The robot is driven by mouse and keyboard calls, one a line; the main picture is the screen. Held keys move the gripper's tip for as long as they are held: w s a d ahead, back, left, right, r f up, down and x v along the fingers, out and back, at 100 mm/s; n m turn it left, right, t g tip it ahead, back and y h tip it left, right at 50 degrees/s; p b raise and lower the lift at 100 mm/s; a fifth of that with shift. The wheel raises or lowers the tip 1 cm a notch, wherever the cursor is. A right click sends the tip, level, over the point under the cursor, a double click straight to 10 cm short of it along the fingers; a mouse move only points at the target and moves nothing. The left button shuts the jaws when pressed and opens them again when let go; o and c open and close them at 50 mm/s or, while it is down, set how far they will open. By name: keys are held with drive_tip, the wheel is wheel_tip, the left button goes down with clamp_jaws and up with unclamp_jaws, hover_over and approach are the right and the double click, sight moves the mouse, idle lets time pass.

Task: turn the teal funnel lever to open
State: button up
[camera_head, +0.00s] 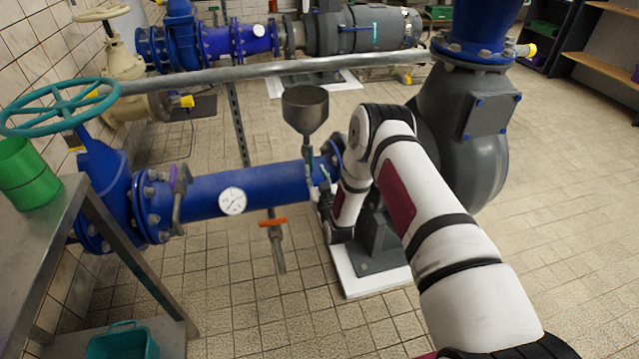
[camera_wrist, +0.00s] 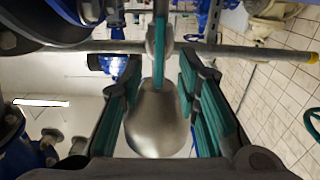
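The grey metal funnel (camera_head: 305,106) stands above the blue pipe in the head view. Its teal lever (camera_head: 309,163) shows as a thin strip below it, beside my gripper. In the wrist view the teal lever (camera_wrist: 159,48) runs upright at top centre, in front of the rounded grey funnel (camera_wrist: 157,118). My gripper (camera_wrist: 160,105) is open, its teal-padded fingers to the left and right of the lever and funnel, with gaps on both sides. In the head view my gripper (camera_head: 322,188) is small and partly hidden by my arm; contact cannot be told there.
The blue pipe (camera_head: 245,190) with a gauge (camera_head: 232,201) runs below the funnel. An orange-handled valve (camera_head: 273,222) hangs under it. A grey rail (camera_head: 270,70) passes behind. The grey pump (camera_head: 465,140) stands right, a metal table (camera_head: 40,230) left.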

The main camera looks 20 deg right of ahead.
drive_tip(key=s, duration=0.5)
idle(0.4)
wheel_tip(320, 180, up, 19)
drive_tip(key=w+n+g, duration=0.1)
drive_tip(key=g, duration=0.5)
drive_tip(key=s+r+g, duration=0.4)
drive_tip(key=s+r, duration=0.8)
drive_tip(key=s, duration=0.4)
drive_tip(key=s+r+m+g, duration=0.1)
drive_tip(key=s+r+g, duration=0.25)
drive_tip(key=s, duration=1.55)
drive_tip(key=s+r+m+g, duration=0.15)
drive_tip(key=s+g, duration=0.25)
drive_tip(key=s, duration=1.5)
wheel_tip(320, 180, up, 21)
drive_tip(key=n+t+p, duration=0.1)
drive_tip(key=t+p, duration=0.2)
drive_tip(key=p, duration=1.6)
drive_tip(key=shift+d+t+p, duration=0.15)
drive_tip(key=shift+t+p, duration=0.15)
drive_tip(key=shift+t, duration=0.05)
